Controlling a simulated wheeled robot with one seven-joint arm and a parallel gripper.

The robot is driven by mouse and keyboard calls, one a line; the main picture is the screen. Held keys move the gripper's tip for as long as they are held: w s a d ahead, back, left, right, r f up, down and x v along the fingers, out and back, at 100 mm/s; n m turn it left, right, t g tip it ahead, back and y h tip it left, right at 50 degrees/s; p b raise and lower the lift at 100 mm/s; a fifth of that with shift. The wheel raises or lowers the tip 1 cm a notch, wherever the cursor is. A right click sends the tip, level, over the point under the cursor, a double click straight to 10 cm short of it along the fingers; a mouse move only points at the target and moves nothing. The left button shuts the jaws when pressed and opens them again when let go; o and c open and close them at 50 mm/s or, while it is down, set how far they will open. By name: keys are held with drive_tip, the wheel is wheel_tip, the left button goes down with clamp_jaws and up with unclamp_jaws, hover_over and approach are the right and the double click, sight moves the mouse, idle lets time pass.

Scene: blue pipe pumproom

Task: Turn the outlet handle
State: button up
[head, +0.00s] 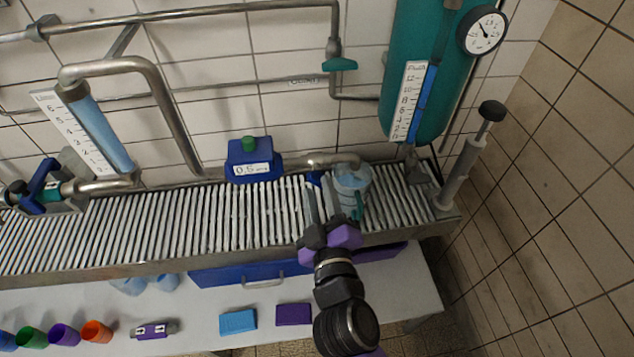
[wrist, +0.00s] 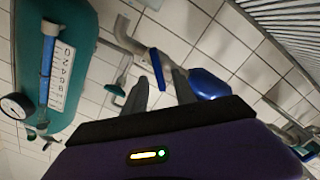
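A small blue handle (head: 314,178) sits by the metal outlet spout (head: 335,160) above the grated bench. In the wrist view the blue handle (wrist: 158,70) appears as a narrow bar in the gap between my fingers, and the spout (wrist: 128,35) is beyond it. My gripper (head: 318,188) reaches up to the handle from the front, and its fingers hide part of it. In the wrist view my gripper (wrist: 161,78) has its two fingers apart, with space visible beside the bar. I cannot tell whether either finger touches it.
A clear cup (head: 353,187) stands under the spout, just right of my fingers. A blue box (head: 250,160) with a green knob is to the left. A teal tank (head: 425,60) and a hand pump (head: 465,165) are at the right. Coloured cups (head: 64,335) stand on the lower table.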

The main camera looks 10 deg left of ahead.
sight(320, 187)
drive_tip(key=shift+b+v, duration=0.3)
drive_tip(key=shift+v, duration=1.9)
drive_tip(key=shift+d+f, duration=0.1)
drive_tip(key=shift+d+f+p+x, duration=0.1)
drive_tip(key=shift+p+x, duration=0.5)
drive_tip(key=shift+x, duration=1.35)
drive_tip(key=shift+d+f+p+x, duration=0.1)
drive_tip(key=shift+p+x, duration=0.45)
drive_tip(key=shift+x, duration=1.4)
clamp_jaws()
